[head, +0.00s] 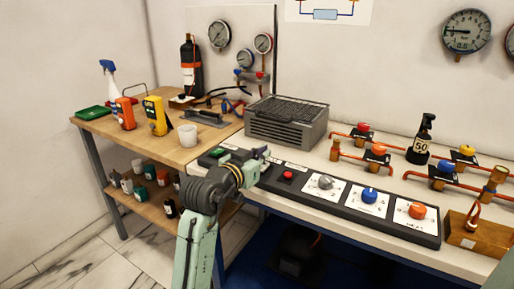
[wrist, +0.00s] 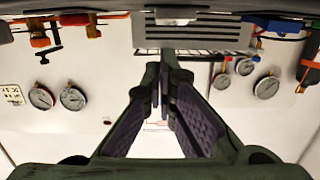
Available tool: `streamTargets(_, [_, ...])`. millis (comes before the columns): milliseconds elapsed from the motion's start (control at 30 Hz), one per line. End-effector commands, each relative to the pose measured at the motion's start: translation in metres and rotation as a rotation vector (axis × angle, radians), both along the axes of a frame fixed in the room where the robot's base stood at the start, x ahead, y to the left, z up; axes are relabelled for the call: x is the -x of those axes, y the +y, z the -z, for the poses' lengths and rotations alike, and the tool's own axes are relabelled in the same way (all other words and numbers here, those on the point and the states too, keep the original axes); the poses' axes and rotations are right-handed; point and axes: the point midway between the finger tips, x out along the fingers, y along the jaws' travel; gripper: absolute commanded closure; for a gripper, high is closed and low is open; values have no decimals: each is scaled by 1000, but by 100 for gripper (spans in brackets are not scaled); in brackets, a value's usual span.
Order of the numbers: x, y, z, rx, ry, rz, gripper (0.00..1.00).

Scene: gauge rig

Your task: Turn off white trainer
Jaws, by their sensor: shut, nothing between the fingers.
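The white trainer (head: 395,182) is a white-topped bench at the right of the head view. A long black control panel (head: 432,236) runs along its front edge. The panel carries a green button (head: 217,152) at its left end and a red button (head: 288,175) further right. Beyond these are a grey knob (head: 325,182), a blue knob (head: 370,195) and an orange knob (head: 417,211). My gripper (head: 264,154) is over the panel's left part, between the green and red buttons. Its fingers (wrist: 166,80) are shut and empty in the wrist view. Whether it touches the panel is unclear.
A grey vented box (head: 288,121) stands behind my gripper. Copper pipes with coloured valves and a black spray bottle (head: 422,138) stand at the back right. A wooden block (head: 480,232) lies at right.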

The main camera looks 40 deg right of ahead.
Motion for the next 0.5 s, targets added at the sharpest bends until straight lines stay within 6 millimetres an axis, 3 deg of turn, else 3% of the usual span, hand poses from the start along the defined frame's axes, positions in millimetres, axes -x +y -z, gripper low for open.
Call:
streamTargets(200, [-1, -1, 14, 1, 0, -1, 100])
streamTargets(500, [-1, -1, 14, 1, -1, 0, 100])
